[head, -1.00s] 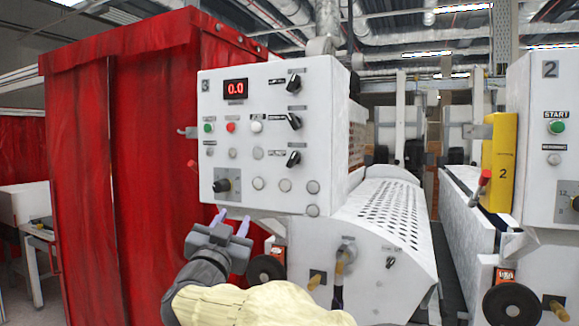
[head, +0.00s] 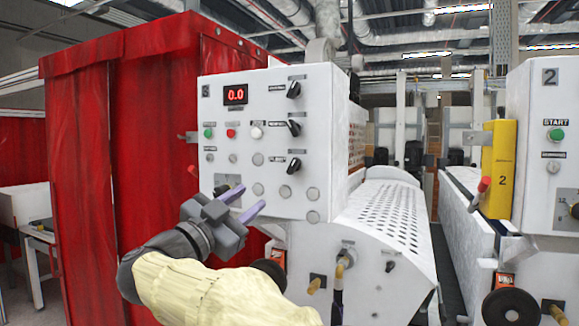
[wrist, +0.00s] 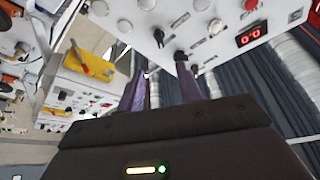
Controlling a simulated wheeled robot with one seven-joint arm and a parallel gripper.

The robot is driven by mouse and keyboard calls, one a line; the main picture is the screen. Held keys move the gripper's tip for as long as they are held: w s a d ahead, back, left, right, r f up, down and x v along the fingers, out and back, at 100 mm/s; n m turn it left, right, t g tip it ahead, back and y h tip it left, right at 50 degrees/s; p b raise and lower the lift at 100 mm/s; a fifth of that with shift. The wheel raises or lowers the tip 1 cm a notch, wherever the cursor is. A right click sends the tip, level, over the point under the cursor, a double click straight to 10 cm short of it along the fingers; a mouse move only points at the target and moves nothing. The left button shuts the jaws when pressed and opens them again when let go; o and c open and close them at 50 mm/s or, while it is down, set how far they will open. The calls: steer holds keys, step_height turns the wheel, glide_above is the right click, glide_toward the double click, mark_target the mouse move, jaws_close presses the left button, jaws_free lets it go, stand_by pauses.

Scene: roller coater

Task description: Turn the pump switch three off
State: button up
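The white control panel (head: 215,125) marked 3 carries several buttons and a column of black rotary switches: a top one (head: 294,90), a middle one (head: 294,127) and a lower one (head: 294,165). Their labels are too small to read surely, so I cannot tell which is the pump switch. All three handles look tilted. My gripper (head: 250,198) is open and empty in front of the panel's lower left, below and left of the lower switch.
A red curtain (head: 80,150) hangs left of the panel. A perforated white cover (head: 385,215) slopes down at right. Machine 2 (head: 550,150), with a yellow box (head: 499,165), stands farther right. A red numeric display (head: 236,94) sits at the panel's upper left.

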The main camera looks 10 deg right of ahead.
mark_target(291, 167)
steer(key=p+x, duration=0.6)
steer(key=x, duration=0.8)
steer(key=shift+w+d+r, duration=0.15)
steer(key=shift+d+r, duration=0.05)
steer(key=shift+r, duration=0.05)
steer(key=shift+w+d, duration=0.25)
steer(key=shift+w, duration=0.05)
steer(key=shift+c, duration=0.3)
jaws_close()
